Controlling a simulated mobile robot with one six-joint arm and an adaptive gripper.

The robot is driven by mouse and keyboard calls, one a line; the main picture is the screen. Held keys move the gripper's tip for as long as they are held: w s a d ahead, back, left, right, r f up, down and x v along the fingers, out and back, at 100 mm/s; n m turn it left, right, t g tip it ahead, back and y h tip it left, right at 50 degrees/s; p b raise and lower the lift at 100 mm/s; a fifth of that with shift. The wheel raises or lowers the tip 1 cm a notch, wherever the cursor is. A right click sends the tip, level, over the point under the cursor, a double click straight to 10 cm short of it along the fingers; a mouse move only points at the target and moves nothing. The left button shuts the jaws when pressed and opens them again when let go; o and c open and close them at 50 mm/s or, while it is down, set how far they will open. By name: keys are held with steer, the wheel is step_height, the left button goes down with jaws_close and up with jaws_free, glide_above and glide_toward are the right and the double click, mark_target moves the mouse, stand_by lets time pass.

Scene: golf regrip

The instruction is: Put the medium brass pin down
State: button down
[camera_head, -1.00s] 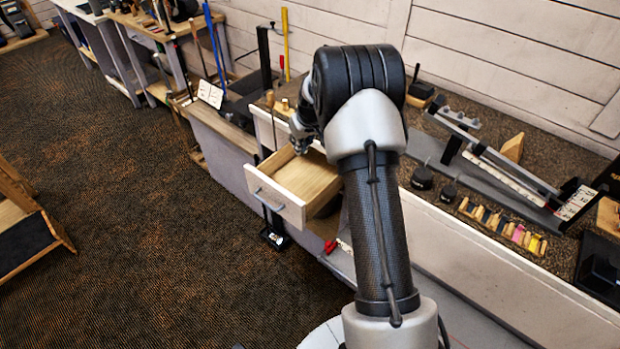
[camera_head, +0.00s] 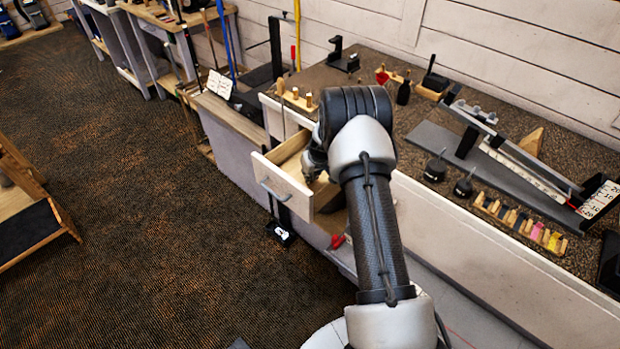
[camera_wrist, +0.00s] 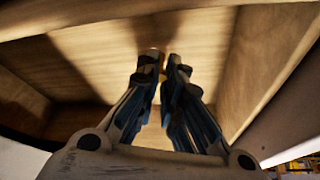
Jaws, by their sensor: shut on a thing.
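My gripper (camera_wrist: 163,72) points down into an open wooden drawer (camera_wrist: 215,60) in the wrist view. Its fingers are close together, shut on the medium brass pin (camera_wrist: 153,51), of which only a small bright bit shows at the fingertips. In the head view the gripper (camera_head: 313,168) is low over the drawer (camera_head: 285,185), largely hidden by my own arm. The drawer floor looks bare where it shows. Whether the pin touches the floor cannot be told.
A small wooden stand with several pins (camera_head: 296,98) is on the bench behind the drawer. A black weight (camera_head: 435,168), a rack of coloured pieces (camera_head: 520,226) and a long clamp fixture (camera_head: 525,165) stand to the right. The drawer's walls closely surround my gripper.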

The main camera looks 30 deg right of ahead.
steer(key=shift+f, duration=0.45)
steer(key=shift+f+b, duration=0.3)
steer(key=c, duration=1.7)
jaws_free()
steer(key=shift+r, duration=0.1)
steer(key=shift+r, duration=0.1)
